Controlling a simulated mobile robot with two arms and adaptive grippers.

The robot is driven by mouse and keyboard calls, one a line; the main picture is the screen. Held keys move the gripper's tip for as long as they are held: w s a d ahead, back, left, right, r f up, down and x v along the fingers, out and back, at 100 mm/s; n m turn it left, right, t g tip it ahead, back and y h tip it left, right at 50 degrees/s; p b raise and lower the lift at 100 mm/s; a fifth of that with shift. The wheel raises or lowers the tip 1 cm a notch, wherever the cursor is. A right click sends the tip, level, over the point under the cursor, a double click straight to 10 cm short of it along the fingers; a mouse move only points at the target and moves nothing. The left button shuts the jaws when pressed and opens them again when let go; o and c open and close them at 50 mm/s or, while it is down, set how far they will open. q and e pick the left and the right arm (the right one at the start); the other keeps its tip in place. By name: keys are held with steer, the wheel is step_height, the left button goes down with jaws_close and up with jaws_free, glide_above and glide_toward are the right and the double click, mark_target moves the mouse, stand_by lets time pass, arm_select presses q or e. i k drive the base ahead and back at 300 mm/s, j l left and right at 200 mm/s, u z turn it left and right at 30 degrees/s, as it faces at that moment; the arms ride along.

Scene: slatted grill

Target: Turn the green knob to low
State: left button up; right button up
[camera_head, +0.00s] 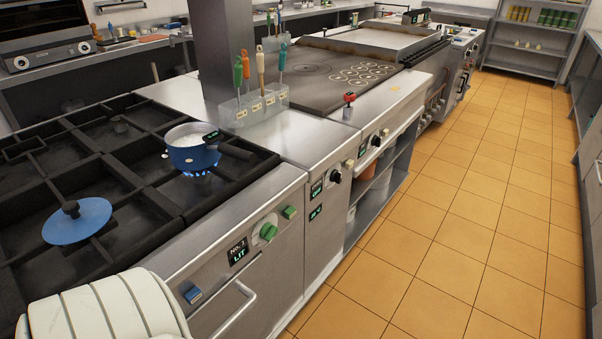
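A round green knob (268,231) is on the front panel of the stove (215,240), right of a small display (238,252) that reads "NO.1 LIT". A smaller green control (289,212) is just to its right on the same panel. I cannot read which setting the round knob is at. A blue pot (193,157) with pale contents sits on a burner with a blue flame (197,173) under it. Neither of my grippers is in view, and nothing touches the knob.
A blue control (193,294) and a bar handle (232,310) are on the stove front. A blue lid (77,220) lies on the left grates. A clear holder (256,106) with coloured utensils stands beyond the pot. The tiled floor (440,230) at right is clear.

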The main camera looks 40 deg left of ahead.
mark_target(268, 231)
steer(key=i+u, duration=0.4)
steer(key=i+l+u, duration=0.2)
steer(key=u, duration=0.25)
steer(key=i+l+u, duration=0.25)
steer(key=u, duration=0.15)
steer(key=i+l+u, duration=0.25)
steer(key=u, duration=0.15)
steer(key=l, duration=0.1)
